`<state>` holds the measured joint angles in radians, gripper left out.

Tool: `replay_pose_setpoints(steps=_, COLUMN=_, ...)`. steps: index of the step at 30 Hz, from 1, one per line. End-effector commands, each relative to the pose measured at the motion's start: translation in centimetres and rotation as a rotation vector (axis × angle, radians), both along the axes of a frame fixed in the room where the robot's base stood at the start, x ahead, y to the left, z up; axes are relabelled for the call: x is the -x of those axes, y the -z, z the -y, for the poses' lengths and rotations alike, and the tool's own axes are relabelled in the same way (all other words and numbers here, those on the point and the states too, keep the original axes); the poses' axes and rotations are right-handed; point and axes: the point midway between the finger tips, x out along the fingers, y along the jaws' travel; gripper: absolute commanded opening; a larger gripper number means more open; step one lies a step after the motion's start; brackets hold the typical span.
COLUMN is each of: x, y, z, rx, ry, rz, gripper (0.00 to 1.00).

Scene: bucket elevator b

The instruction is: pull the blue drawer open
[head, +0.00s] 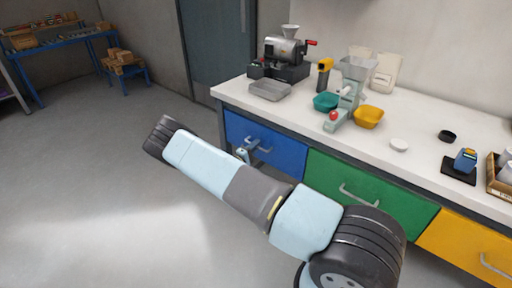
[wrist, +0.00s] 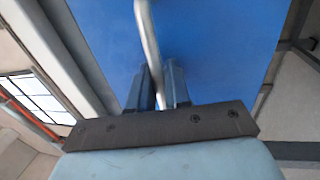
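The blue drawer (head: 285,150) is at the left end of the counter's drawer row, and its front looks about flush with the counter. Its metal handle (head: 262,149) is a pale bar. In the wrist view the blue front (wrist: 215,45) fills the middle, and the handle (wrist: 148,35) runs between the two dark fingers. My gripper (wrist: 161,88) has its fingers close together, one on each side of the bar, and looks shut on it. In the head view my gripper (head: 243,154) is small and partly hidden behind my arm.
A green drawer (head: 390,205) and a yellow drawer (head: 460,248) sit to the right of the blue one. The white countertop (head: 430,160) holds a grinder (head: 285,50), bowls and a scale. The floor (head: 90,190) at left is clear.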

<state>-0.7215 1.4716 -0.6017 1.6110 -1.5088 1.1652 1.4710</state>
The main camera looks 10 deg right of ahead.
Motion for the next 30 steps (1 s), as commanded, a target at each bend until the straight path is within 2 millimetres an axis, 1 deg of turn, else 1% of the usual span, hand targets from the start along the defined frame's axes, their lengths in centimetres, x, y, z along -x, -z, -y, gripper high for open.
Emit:
replay_pose_setpoints(steps=1, x=0.0, y=0.1, z=0.0, rx=-0.002, ry=0.000, rz=-0.003, gripper=0.04)
replay_pose_setpoints(steps=2, x=0.0, y=0.1, z=0.0, rx=-0.002, ry=0.000, rz=-0.003, gripper=0.01)
replay_pose_setpoints(steps=3, x=0.1, y=0.2, z=0.0, rx=-0.002, ry=0.000, rz=-0.003, gripper=0.00)
replay_pose_setpoints(steps=14, x=0.1, y=0.3, z=0.0, rx=-0.003, ry=0.000, rz=-0.005, gripper=0.00)
replay_pose_setpoints(steps=15, x=0.1, y=0.3, z=0.3, rx=-0.003, ry=0.000, rz=-0.005, gripper=0.00)
replay_pose_setpoints(steps=20, x=0.4, y=0.3, z=-0.3, rx=-0.003, ry=0.001, rz=-0.006, gripper=0.00)
replay_pose_setpoints(steps=25, x=1.5, y=0.3, z=-1.9, rx=-0.004, ry=0.001, rz=-0.007, gripper=0.00)
replay_pose_setpoints(steps=29, x=3.1, y=0.4, z=-4.1, rx=-0.004, ry=0.000, rz=-0.008, gripper=0.00)
replay_pose_setpoints(steps=30, x=3.7, y=0.4, z=-5.0, rx=-0.004, ry=-0.002, rz=-0.008, gripper=0.00)
